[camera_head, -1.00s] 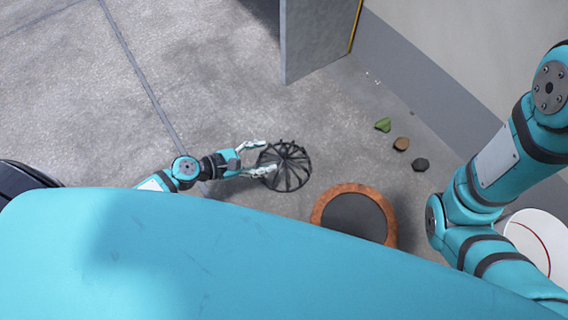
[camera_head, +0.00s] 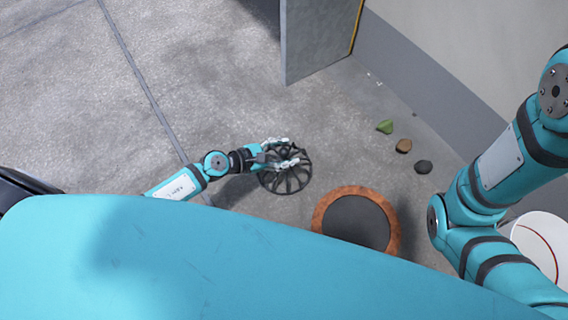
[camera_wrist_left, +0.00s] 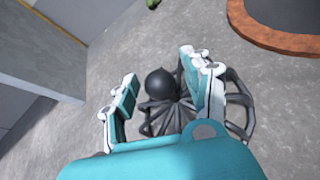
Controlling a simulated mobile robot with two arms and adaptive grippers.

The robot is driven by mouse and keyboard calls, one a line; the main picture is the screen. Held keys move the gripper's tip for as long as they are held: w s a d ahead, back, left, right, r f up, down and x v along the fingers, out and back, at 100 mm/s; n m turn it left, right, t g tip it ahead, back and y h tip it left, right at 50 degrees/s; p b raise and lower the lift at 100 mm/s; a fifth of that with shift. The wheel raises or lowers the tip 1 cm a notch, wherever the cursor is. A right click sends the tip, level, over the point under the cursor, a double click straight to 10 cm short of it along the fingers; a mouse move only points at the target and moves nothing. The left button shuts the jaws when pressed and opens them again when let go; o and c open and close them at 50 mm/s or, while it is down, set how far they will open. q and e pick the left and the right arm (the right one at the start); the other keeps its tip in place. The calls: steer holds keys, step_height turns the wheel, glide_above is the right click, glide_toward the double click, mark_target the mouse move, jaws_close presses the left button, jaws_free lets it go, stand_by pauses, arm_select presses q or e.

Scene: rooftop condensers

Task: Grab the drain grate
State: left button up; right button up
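The drain grate (camera_head: 286,177) is a dark, round, domed grate with curved ribs, lying on the concrete floor in the head view. In the left wrist view the grate (camera_wrist_left: 238,115) shows its ribs and a round dark knob at its top. My left gripper (camera_head: 287,151) is over the grate's upper part. In the left wrist view my left gripper (camera_wrist_left: 160,84) is open, one finger on each side of the knob, with a gap to it. My own wrist hides the near part of the grate. My right arm shows at the right, but its gripper is out of view.
An orange-rimmed ring with a dark centre (camera_head: 390,211) lies right of the grate. A green leaf (camera_head: 385,127), a brown stone (camera_head: 403,146) and a dark stone (camera_head: 423,167) lie near the wall. A grey panel (camera_head: 318,40) stands behind. Floor at left is clear.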

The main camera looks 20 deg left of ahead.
arm_select(q)
jaws_close()
steer(key=shift+r, duration=0.1)
stand_by(0.7)
